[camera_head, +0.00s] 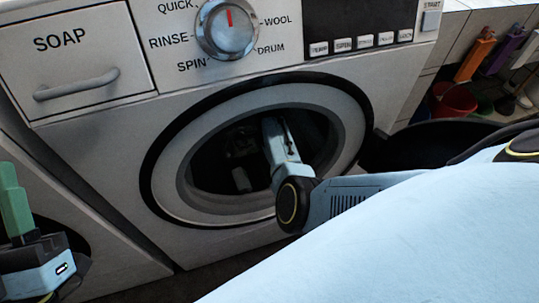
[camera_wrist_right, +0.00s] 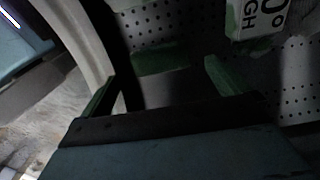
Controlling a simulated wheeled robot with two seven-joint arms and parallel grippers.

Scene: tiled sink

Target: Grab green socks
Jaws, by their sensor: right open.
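The washing machine (camera_head: 110,130) has its round door opening uncovered, and my right arm reaches into the dark drum (camera_wrist_right: 160,22). In the right wrist view my right gripper (camera_wrist_right: 160,80) is open, its two green fingers spread apart inside the drum. A dim flat green patch (camera_wrist_right: 160,60) lies on the drum wall beyond the fingers; it may be a green sock, but the dark hides its shape. Nothing shows held between the fingers. In the head view the right fingers are hidden in the drum. My left gripper (camera_head: 15,205) is at the lower left edge, outside the machine, partly cut off.
A light box-like thing with printed letters and a green edge (camera_wrist_right: 262,18) is in the drum at upper right of the wrist view. The dark round door (camera_head: 430,143) stands open to the right.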

